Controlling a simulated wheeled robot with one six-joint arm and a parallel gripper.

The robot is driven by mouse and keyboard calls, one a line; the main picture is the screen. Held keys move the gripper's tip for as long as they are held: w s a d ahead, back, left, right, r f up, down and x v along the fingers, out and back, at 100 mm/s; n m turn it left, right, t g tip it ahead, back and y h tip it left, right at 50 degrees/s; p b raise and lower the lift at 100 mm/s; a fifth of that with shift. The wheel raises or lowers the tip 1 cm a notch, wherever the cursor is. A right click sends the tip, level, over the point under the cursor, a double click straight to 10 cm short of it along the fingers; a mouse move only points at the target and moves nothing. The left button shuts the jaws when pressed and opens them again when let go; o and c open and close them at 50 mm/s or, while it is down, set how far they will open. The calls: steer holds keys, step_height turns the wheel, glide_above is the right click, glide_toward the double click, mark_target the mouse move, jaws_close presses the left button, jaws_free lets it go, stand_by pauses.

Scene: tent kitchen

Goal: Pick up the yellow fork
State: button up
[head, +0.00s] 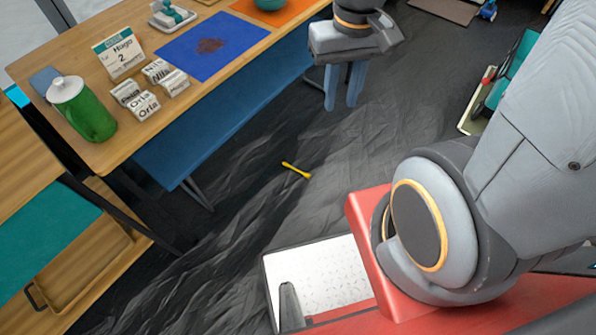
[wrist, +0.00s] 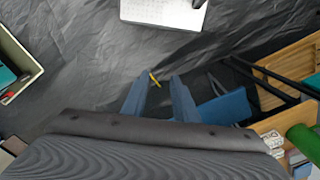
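The yellow fork (head: 296,171) lies on the dark, wrinkled floor, in the open area right of the blue bench. In the wrist view the small yellow fork (wrist: 154,79) shows just beyond the fingertips, between their lines, with nothing gripping it. My gripper (head: 342,105) hangs above the floor, pointing down, with its two blue-grey fingers apart and empty. In the wrist view my gripper (wrist: 158,80) also shows a gap between its fingers. The fork is well below the fingers and apart from them. Its fine shape is too small to make out.
A wooden table (head: 108,82) with a green jug (head: 88,112), name cards and a blue mat (head: 211,46) stands at the upper left. A blue bench (head: 225,118) runs along it. A crate (wrist: 16,62) stands at the left of the wrist view. Floor around the fork is clear.

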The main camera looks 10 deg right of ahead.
steer(key=shift+w+f, duration=0.15)
steer(key=shift+c, duration=1.1)
steer(key=n+b, duration=0.9)
steer(key=b, duration=3.3)
glide_above(301, 172)
steer(key=shift+g+y, duration=0.4)
steer(key=shift+w+d+f, duration=0.15)
steer(key=shift+f, duration=13)
steer(key=shift+w+d+f, duration=0.1)
steer(key=shift+w+f, duration=0.05)
steer(key=shift+f, duration=12.95)
steer(key=shift+w+d+f, duration=0.15)
steer(key=shift+f, duration=13)
steer(key=shift+s+a+f+b, duration=0.15)
steer(key=shift+f+b, duration=0.85)
steer(key=shift+f, duration=0.35)
steer(key=shift+s+a+f+b, duration=0.15)
steer(key=shift+f+b, duration=0.85)
steer(key=shift+f, duration=0.35)
steer(key=shift+r, duration=0.1)
steer(key=shift+c, duration=0.2)
jaws_close()
